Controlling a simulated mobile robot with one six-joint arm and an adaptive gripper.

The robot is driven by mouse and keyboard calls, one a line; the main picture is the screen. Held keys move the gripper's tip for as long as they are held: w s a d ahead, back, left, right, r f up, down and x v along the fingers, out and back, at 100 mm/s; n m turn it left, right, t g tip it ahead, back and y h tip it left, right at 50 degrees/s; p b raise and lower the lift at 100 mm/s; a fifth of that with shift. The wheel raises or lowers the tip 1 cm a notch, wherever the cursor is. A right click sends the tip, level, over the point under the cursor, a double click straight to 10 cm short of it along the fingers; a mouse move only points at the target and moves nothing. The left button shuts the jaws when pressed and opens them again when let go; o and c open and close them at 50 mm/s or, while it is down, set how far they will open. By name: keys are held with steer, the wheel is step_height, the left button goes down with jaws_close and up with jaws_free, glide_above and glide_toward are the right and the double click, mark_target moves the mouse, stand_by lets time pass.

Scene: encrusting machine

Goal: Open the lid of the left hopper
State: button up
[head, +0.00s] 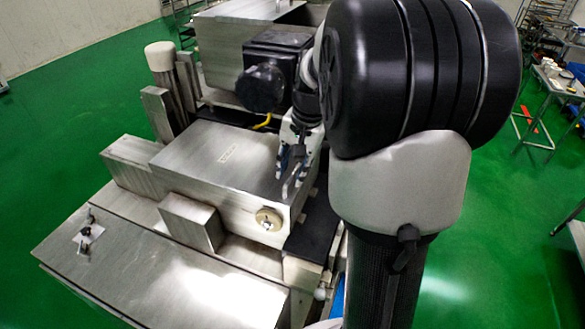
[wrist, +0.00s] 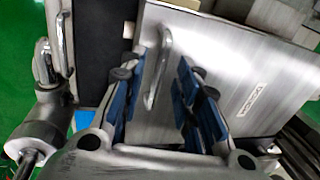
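A brushed-metal hopper lid (head: 215,150) with a small label lies flat and closed on the machine in the head view. It also fills much of the wrist view (wrist: 235,65). Its curved metal handle (wrist: 164,62) stands near the lid's edge. In the head view the handle (head: 290,187) shows just below my gripper (head: 291,160). My gripper is open. In the wrist view its blue-padded fingers (wrist: 162,80) appear on either side of the handle, with gaps on both sides. I cannot tell how far the fingertips are above the lid.
A second metal box (head: 225,45) stands behind, partly hidden by my arm. A round knob (head: 268,219) sits on the front side of the near box. A flat metal cover (head: 150,265) with small controls lies in front. Green floor surrounds the machine.

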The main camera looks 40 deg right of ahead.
steer(key=shift+f, duration=0.1)
steer(key=shift+c, duration=0.2)
jaws_close()
stand_by(0.6)
